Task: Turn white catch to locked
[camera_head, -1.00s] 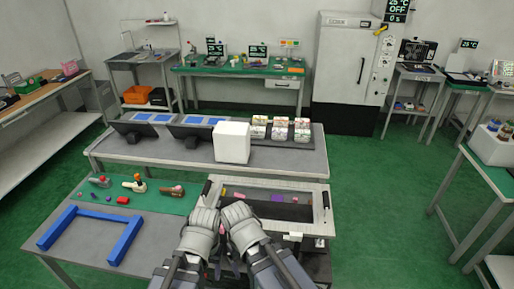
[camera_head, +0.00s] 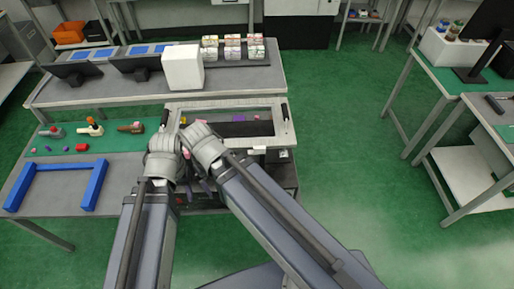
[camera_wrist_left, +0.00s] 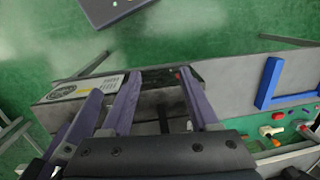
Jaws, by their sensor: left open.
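The white catch (camera_head: 90,127) with an orange part stands on the green mat (camera_head: 65,149), between a grey-and-red fixture (camera_head: 52,131) and a brown one (camera_head: 131,128). Its exact setting is too small to tell. My left gripper (camera_head: 187,187) is open, right of the mat and nearer me, apart from the catch. Part of the mat shows at the lower right of the wrist view.
A blue U-shaped frame (camera_head: 92,186) lies in front of the mat. A pale framed tray (camera_head: 280,122) is right of the mat, just behind my grippers. A white box (camera_head: 183,68) stands on the table behind. Green floor is free at right.

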